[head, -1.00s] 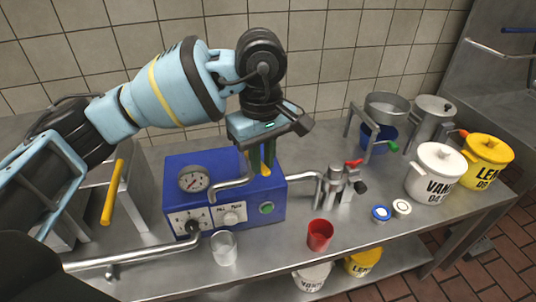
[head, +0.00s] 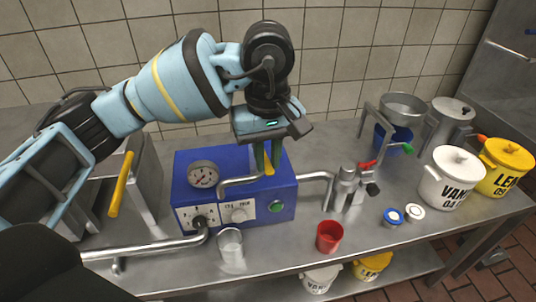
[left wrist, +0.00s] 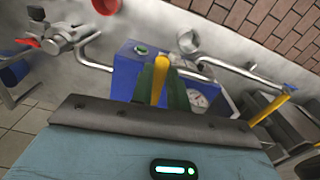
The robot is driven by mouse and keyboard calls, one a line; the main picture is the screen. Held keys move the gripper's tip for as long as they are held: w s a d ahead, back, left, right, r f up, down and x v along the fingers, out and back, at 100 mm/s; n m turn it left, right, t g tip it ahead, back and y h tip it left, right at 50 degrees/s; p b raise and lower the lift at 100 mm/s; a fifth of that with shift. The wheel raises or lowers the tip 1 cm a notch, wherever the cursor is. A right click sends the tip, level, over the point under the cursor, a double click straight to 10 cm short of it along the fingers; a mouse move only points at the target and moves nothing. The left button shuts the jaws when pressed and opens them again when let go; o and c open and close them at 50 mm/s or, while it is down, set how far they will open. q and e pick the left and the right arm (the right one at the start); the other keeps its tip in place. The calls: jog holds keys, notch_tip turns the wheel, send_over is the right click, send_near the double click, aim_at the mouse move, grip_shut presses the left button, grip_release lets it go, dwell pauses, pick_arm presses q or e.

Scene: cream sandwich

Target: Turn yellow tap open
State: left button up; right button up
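The yellow tap handle (head: 269,169) sits above the blue machine (head: 187,170), by the bent metal spout on its top. My left gripper (head: 264,157) points down at it from above. In the left wrist view the yellow handle (left wrist: 160,78) stands between the green fingers of my left gripper (left wrist: 163,92), which appear closed against its sides. The tap's lower part is largely hidden by the fingers. My right gripper is not in view.
A glass (head: 230,247) and a red cup (head: 330,236) stand in front of the machine. Another yellow handle (head: 121,184) is at left. A red-handled metal valve (head: 348,186) stands at right, with lidded pots (head: 452,180) beyond. The front-right counter is fairly clear.

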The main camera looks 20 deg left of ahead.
aim_at(268, 166)
pick_arm(q)
jog(key=o, duration=0.4)
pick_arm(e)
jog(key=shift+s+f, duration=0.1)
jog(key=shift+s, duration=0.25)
pick_arm(q)
jog(key=shift+o, duration=0.2)
notch_tip(268, 166, up, 8)
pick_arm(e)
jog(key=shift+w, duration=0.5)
pick_arm(q)
jog(key=shift+f, duration=0.15)
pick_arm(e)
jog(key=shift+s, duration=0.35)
